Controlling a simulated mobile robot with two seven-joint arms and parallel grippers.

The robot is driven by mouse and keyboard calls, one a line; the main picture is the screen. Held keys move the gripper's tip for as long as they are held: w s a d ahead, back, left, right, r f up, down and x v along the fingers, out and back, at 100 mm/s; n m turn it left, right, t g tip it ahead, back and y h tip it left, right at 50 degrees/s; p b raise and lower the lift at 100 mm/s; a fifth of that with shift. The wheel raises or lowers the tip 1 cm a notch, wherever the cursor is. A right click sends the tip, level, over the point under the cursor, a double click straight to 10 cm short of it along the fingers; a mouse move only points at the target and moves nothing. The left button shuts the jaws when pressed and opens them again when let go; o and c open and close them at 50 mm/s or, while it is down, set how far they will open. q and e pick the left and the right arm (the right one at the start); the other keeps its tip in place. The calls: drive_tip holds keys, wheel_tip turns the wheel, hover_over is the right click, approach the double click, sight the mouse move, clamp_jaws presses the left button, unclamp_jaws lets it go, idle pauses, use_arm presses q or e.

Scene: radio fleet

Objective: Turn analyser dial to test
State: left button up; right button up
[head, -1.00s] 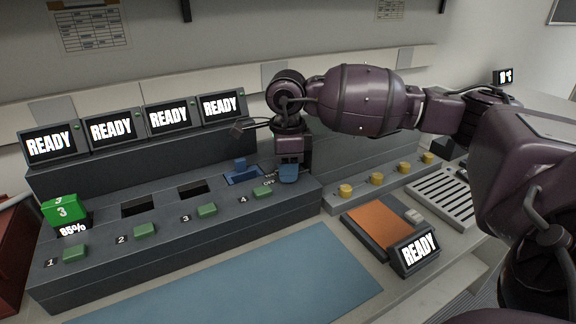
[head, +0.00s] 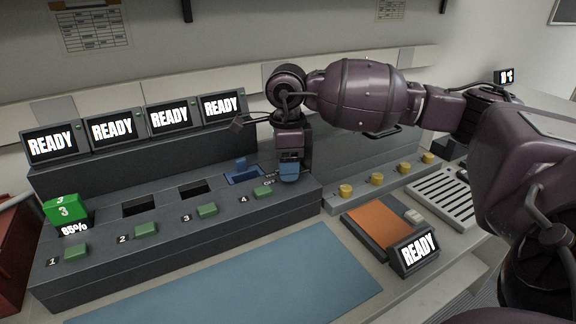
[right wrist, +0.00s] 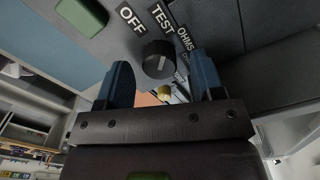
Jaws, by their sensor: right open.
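The analyser dial (right wrist: 159,58) is a round black knob in the right wrist view. Labels OFF (right wrist: 132,18), TEST (right wrist: 163,22) and OHMS (right wrist: 185,38) stand around it. The small pointer direction is hard to tell. My right gripper (right wrist: 164,80) is open, its two blue fingers on either side of the dial, with no clear contact. In the head view my right gripper (head: 289,172) hangs pointing down at the right end of the dark console and hides the dial. My left gripper is not in view.
The console (head: 180,242) carries several green buttons and a blue block (head: 242,172) in a slot beside the gripper. READY screens (head: 170,116) stand behind. Yellow knobs (head: 377,179) and an orange pad (head: 380,226) lie to the right. A blue mat (head: 240,280) lies in front.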

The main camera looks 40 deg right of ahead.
wheel_tip(320, 180, up, 10)
drive_tip(key=p, duration=0.1)
drive_tip(key=shift+f, duration=0.2)
idle(0.5)
